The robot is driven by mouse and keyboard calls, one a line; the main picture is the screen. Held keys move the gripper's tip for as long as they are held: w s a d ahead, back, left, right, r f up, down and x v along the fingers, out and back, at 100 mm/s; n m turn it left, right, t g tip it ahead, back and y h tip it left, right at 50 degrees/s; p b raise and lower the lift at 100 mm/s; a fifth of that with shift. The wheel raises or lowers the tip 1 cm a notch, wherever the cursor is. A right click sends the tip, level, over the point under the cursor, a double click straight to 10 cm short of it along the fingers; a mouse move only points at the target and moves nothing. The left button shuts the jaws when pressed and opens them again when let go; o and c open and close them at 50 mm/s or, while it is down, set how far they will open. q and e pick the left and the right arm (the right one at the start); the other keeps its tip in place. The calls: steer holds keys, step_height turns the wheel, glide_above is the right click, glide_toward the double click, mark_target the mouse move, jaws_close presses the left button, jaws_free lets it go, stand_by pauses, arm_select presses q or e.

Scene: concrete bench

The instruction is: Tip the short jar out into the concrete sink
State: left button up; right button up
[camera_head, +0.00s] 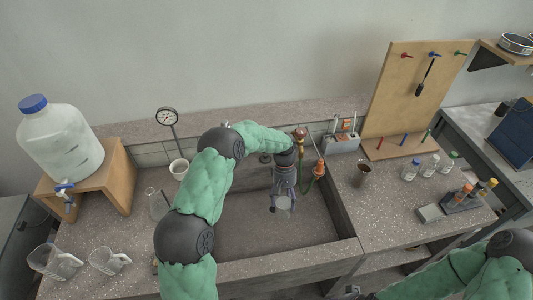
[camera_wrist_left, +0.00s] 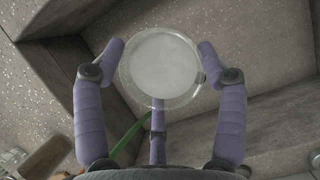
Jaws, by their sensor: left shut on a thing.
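My left gripper (camera_head: 283,196) is shut on the short jar (camera_head: 283,204) and holds it over the concrete sink (camera_head: 245,238). In the left wrist view the jar (camera_wrist_left: 163,66) is a clear round vessel, seen nearly end-on, with a pale whitish inside. Purple fingers of the left gripper (camera_wrist_left: 160,75) stand on both sides of it, with another below. I cannot tell exactly how far the jar is tilted. No material shows falling from it. My right arm enters at the lower right of the head view. Its gripper (camera_head: 353,291) is barely visible at the bottom edge.
A brass tap (camera_head: 299,134) and a green hose (camera_head: 306,182) are beside the sink's back right. A brown cup (camera_head: 361,174) and several small bottles (camera_head: 411,169) stand on the right counter. Beakers (camera_head: 52,262), a flask (camera_head: 157,204) and a large carboy (camera_head: 60,140) stand left.

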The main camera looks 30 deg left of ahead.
arm_select(q)
steer(key=w+a+r+n+t+h+p, duration=0.1)
steer(key=w+a+r+n+t+p, duration=0.15)
steer(key=w+a+n+p, duration=0.5)
steer(key=w+a+r+n+t+h+p, duration=0.1)
steer(key=w+a+n+t+p, duration=0.25)
steer(key=a+n+p, duration=0.45)
steer(key=s+d+f+t+y+b, duration=0.3)
steer(key=d+b, duration=0.3)
steer(key=b, duration=0.4)
steer(key=shift+s+f+t+y, duration=0.15)
steer(key=shift+s+t+y, duration=0.25)
steer(key=shift+s+t, duration=0.35)
stand_by(1.7)
